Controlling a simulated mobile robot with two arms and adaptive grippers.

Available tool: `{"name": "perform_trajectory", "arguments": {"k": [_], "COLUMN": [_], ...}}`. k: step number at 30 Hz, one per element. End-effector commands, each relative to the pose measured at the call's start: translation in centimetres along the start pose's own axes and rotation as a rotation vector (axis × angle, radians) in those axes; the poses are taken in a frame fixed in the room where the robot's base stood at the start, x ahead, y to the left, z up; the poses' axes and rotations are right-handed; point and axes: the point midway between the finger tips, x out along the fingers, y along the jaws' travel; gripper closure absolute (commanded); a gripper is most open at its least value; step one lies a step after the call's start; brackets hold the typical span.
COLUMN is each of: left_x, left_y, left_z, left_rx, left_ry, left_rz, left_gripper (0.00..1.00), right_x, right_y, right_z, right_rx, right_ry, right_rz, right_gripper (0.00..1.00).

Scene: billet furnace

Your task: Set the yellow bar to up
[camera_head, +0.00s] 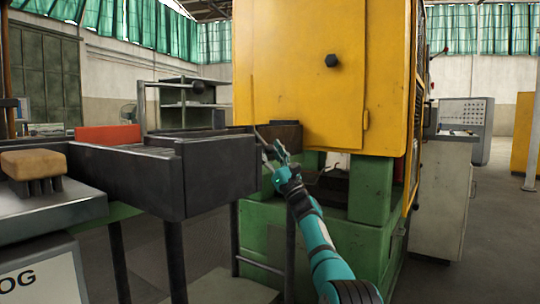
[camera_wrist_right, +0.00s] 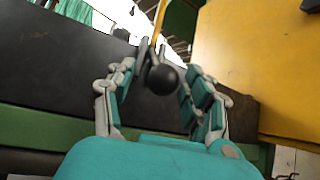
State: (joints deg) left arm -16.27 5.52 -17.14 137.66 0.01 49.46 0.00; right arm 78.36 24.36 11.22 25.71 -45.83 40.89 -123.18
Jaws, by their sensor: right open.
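The yellow bar (camera_wrist_right: 159,20) shows as a thin strip at the top of the right wrist view. It leads down toward a round black knob (camera_wrist_right: 162,79). My right gripper (camera_wrist_right: 163,68) is open, with its fingers on either side of the knob; I cannot tell whether they touch it. In the head view, my right gripper (camera_head: 270,151) is at the front left of the yellow machine housing (camera_head: 300,70), by the end of the dark trough. There the bar is hard to tell from the yellow housing. My left gripper is not in view.
A dark metal trough (camera_head: 220,172) runs in from the left up to the machine. The green machine base (camera_head: 345,235) is below the housing. A table with a brown-topped brush (camera_head: 33,163) is at left. A grey cabinet (camera_head: 443,200) stands at right, with open floor beyond.

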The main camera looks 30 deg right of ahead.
Motion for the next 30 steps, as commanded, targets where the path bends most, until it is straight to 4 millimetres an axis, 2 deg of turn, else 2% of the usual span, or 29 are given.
{"name": "perform_trajectory", "arguments": {"k": [5, 11, 24, 30], "left_x": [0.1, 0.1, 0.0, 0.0], "left_y": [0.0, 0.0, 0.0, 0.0], "left_z": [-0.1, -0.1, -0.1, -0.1], "left_rx": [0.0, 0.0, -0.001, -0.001], "left_ry": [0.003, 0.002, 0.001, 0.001], "left_rz": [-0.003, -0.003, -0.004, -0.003], "left_gripper": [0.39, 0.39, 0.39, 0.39], "right_x": [-0.6, -2.5, -9.9, -11.8], "right_y": [-0.1, -0.1, 0.1, 0.1], "right_z": [0.0, 0.0, 0.0, 0.0], "right_rx": [-0.002, -0.004, -0.002, 0.0], "right_ry": [-0.001, 0.0, 0.002, 0.001], "right_rz": [-0.001, 0.0, 0.002, 0.001], "right_gripper": [0.47, 0.47, 0.47, 0.47]}}
